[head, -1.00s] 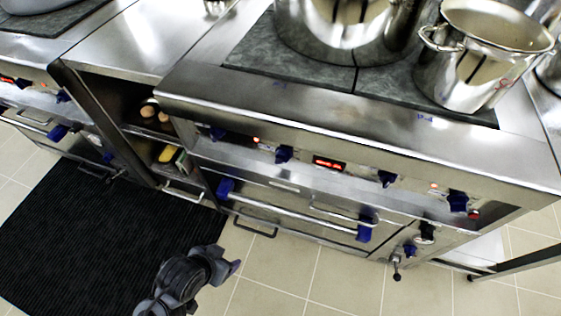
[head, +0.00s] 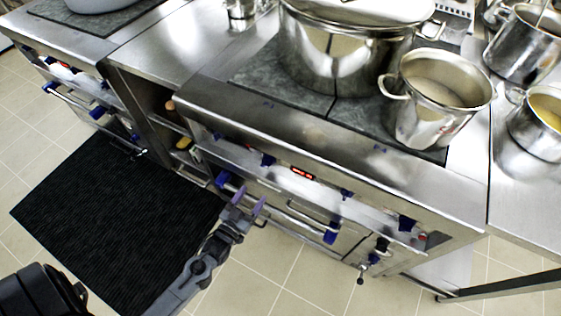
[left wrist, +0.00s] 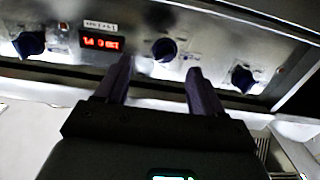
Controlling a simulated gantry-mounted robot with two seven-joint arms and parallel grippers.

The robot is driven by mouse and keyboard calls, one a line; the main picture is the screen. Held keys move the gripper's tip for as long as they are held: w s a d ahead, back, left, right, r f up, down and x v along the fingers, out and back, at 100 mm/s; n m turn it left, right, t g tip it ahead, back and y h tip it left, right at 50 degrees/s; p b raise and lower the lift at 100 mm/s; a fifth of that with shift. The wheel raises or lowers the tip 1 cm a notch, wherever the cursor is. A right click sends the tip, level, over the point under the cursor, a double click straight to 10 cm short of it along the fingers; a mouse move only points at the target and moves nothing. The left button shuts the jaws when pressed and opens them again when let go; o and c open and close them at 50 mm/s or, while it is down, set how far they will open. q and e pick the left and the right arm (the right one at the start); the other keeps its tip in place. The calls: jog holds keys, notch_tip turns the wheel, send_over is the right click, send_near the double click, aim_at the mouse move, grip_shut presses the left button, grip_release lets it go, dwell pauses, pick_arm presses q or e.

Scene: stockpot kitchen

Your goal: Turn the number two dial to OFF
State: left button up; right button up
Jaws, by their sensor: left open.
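The stove's front panel carries several dark blue dials and a red-lit display (head: 302,173). In the head view, one dial (head: 268,160) is left of the display and another (head: 347,194) right of it. I cannot read the dials' numbers or settings. My left gripper (head: 250,203) is open and empty, in front of the stove, below the dial left of the display. In the left wrist view, its fingers (left wrist: 160,85) point at the panel, with a dial (left wrist: 164,49) beyond the gap between them. The fingers appear apart from it. The right gripper is out of view.
Oven handles with blue ends (head: 330,235) stick out below the panel. A large pot (head: 345,60) and a smaller open pot (head: 432,115) stand on the stove top. A black mat (head: 110,215) lies on the tiled floor. Open floor lies in front of the stove.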

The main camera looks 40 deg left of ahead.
aim_at(264, 165)
pick_arm(q)
jog(key=w+a+b, duration=0.1)
jog(key=w, duration=0.2)
jog(key=w+a+r, duration=0.1)
jog(key=w, duration=0.3)
jog(key=w+a+r+b, duration=0.1)
jog(key=w, duration=0.3)
jog(key=shift+r+b, duration=0.1)
jog(key=shift+b, duration=0.2)
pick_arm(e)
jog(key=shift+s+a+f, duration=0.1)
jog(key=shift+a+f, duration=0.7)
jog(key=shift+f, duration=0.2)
pick_arm(q)
jog(key=shift+c, duration=0.4)
jog(key=c, duration=1)
